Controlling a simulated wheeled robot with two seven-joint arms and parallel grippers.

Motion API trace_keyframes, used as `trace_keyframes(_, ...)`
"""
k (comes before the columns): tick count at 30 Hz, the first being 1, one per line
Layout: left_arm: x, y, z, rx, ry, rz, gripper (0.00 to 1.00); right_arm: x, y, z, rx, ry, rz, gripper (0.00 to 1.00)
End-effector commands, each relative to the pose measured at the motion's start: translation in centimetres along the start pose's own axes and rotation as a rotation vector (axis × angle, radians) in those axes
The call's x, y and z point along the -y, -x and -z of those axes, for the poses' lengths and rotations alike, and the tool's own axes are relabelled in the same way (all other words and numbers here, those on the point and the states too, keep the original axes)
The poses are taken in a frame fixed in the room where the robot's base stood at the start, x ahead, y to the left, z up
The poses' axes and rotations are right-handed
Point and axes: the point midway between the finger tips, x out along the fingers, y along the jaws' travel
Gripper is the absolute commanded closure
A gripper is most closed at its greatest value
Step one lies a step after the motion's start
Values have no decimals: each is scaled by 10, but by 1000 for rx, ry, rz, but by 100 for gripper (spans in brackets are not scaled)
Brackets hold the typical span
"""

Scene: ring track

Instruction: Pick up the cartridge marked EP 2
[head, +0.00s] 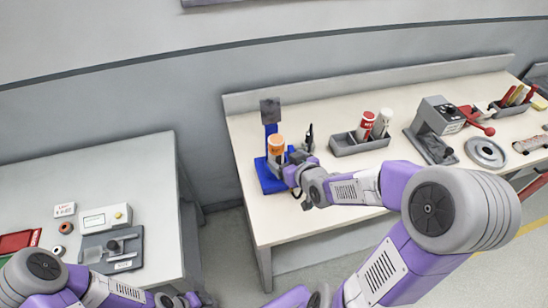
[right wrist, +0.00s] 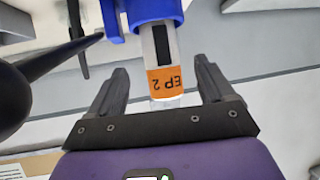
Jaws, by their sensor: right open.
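The cartridge marked EP 2 (right wrist: 163,80) has an orange label, upside down in the right wrist view, and a pale body with a dark stripe. One end sits in a blue holder (right wrist: 152,12). In the head view an orange-topped cartridge (head: 276,145) stands at the blue stand (head: 265,178) on the bench. My right gripper (head: 296,157) is beside it. In the right wrist view its two fingers (right wrist: 160,88) are apart, one on each side of the label, with gaps to both. My left arm shows along the bottom edge, but its fingers do not show.
A grey holder (head: 345,147) with a red cartridge (head: 365,125) and a white one (head: 382,123) stands to the right. Further right are a grey press (head: 437,118) and a round plate (head: 486,152). A dark rod (head: 309,137) stands close to my right gripper.

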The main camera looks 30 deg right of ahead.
Motion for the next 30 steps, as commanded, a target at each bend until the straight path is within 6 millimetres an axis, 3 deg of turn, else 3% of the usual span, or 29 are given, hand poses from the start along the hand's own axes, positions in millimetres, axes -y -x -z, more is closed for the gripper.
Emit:
trace_keyframes(15,9,-25,1,0,0,0,57,1,-64,4,0,-4,3,18)
trace_keyframes(26,10,-26,1,0,0,0,57,1,-72,5,0,-1,0,18)
trace_keyframes(30,10,-26,1,0,0,0,57,1,-72,5,0,-1,0,40)
